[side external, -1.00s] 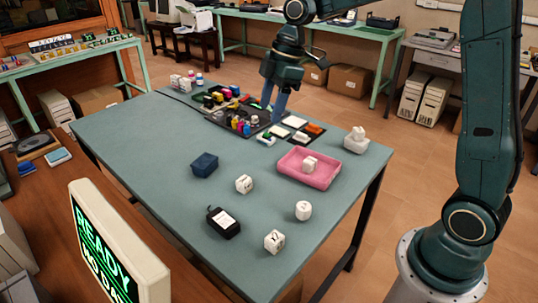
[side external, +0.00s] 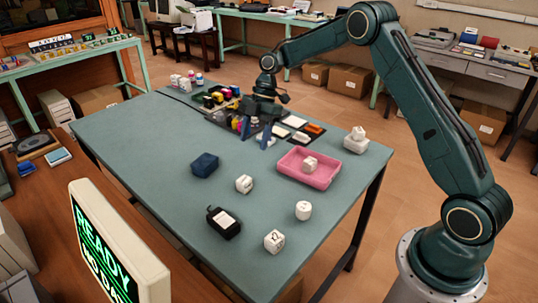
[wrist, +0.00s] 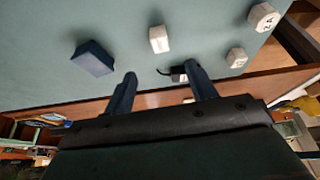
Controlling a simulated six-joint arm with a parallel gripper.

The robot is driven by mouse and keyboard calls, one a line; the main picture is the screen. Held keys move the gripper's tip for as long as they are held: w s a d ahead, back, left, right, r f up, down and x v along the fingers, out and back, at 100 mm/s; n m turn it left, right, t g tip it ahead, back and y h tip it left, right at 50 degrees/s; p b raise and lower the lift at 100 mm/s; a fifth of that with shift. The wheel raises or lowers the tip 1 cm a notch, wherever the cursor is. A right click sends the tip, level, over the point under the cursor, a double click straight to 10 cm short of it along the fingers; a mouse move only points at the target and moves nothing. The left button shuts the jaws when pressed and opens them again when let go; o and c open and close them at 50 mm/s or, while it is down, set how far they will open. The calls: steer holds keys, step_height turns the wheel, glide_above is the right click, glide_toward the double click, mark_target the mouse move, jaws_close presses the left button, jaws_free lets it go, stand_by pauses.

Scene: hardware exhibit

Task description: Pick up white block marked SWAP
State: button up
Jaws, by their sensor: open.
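Several white blocks stand on the table, and no marking can be read clearly as SWAP. In the side view, one block (side external: 244,184) is mid-table, one (side external: 303,210) is to its right, and one (side external: 274,241) is near the front edge. Another white block (side external: 310,164) sits in the pink tray (side external: 322,181). In the wrist view, a white block (wrist: 159,40) lies beyond the fingertips, with two more blocks (wrist: 236,57) (wrist: 263,17) at right. My gripper (side external: 256,133), also in the wrist view (wrist: 160,74), is open and empty near the dark organizer, apart from these blocks.
A dark blue box (side external: 205,164) and a black device with a white label (side external: 224,222) stand near the mid-table block. A dark organizer (side external: 217,117) with colored bottles is at the back. A white container (side external: 356,146) is at the right edge. Table space at left is clear.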

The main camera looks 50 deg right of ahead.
glide_toward(244, 179)
steer(key=shift+x, duration=2.45)
steer(key=shift+f, duration=0.15)
steer(key=shift+x, duration=2.45)
steer(key=c, duration=1.1)
